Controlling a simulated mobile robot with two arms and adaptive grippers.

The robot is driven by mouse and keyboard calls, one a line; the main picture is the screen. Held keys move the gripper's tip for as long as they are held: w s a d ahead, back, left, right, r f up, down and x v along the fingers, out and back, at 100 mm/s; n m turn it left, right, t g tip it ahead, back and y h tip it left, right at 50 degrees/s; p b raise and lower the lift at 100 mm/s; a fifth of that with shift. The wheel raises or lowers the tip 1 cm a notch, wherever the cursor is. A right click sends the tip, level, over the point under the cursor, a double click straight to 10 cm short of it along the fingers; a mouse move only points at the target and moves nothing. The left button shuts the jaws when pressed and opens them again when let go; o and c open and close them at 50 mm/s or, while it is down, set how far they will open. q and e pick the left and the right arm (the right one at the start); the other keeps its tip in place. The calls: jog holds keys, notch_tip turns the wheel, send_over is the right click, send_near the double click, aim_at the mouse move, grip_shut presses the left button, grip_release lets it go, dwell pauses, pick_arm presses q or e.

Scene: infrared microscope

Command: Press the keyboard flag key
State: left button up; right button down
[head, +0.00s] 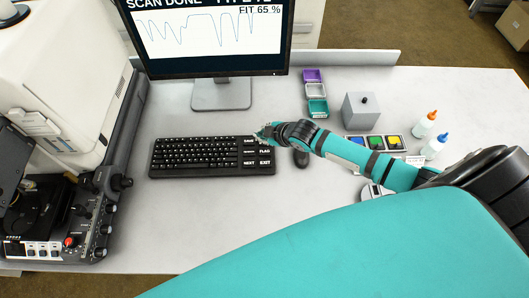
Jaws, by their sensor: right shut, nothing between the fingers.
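The black keyboard (195,158) lies on the bench in front of the monitor. Its right end carries large labelled keys, among them the FLAG key (265,151) in the right column, above EXIT and to the right of a key with small lettering. My right gripper (263,138) is shut and empty. It is over the keyboard's upper right corner, just above the FLAG key in the picture, and hides the key there. I cannot tell whether the fingertips touch any key. The FLAG label is uncovered. My left gripper is not in view.
The monitor (210,35) shows a scan curve with "FIT 65 %". A dark mouse (301,158) lies under my right forearm. Small coloured trays (316,90), a grey box (361,111) and bottles (425,124) stand to the right. The microscope (60,80) fills the left. Bench in front of the keyboard is clear.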

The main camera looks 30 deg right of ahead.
jog(key=b, duration=0.5)
send_over(263, 153)
notch_tip(263, 153, down, 6)
jog(key=shift+w+d+f, duration=0.1)
jog(key=shift+f, duration=0.45)
dwell(0.6)
jog(key=shift+f, duration=0.4)
jog(key=shift+f+b, duration=0.4)
jog(key=shift+b, duration=0.05)
dwell(0.4)
dwell(0.3)
jog(key=shift+r+p, duration=0.8)
jog(key=shift+p, duration=0.1)
